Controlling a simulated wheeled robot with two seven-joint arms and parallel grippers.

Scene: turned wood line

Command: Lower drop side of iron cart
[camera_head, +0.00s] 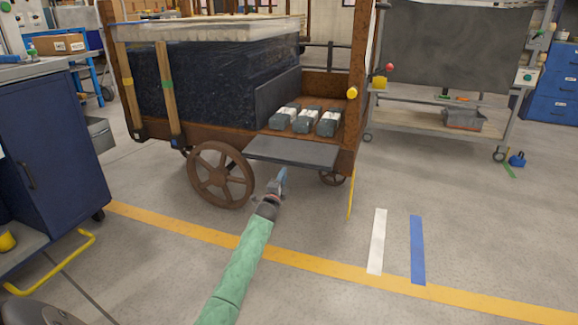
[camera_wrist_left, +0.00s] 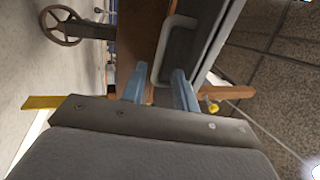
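The iron cart (camera_head: 222,128) stands in the middle of the head view. Its grey drop side (camera_head: 292,152) juts outward from the deck's edge, close to level, at the cart's front right. My left gripper (camera_head: 281,180) is just below and in front of the panel's outer edge. In the left wrist view, its two blue fingers (camera_wrist_left: 160,88) stand apart. A grey U-shaped handle (camera_wrist_left: 157,50) on the dark panel (camera_wrist_left: 208,40) reaches toward the gap between them; I cannot tell whether they touch it. My right gripper is not in view.
Several grey blocks (camera_head: 307,119) sit on the cart deck behind the drop side. A spoked wheel (camera_head: 221,174) is left of my left gripper. A blue cabinet (camera_head: 50,150) stands at left, a grey rack (camera_head: 450,124) at right. The floor in front is clear.

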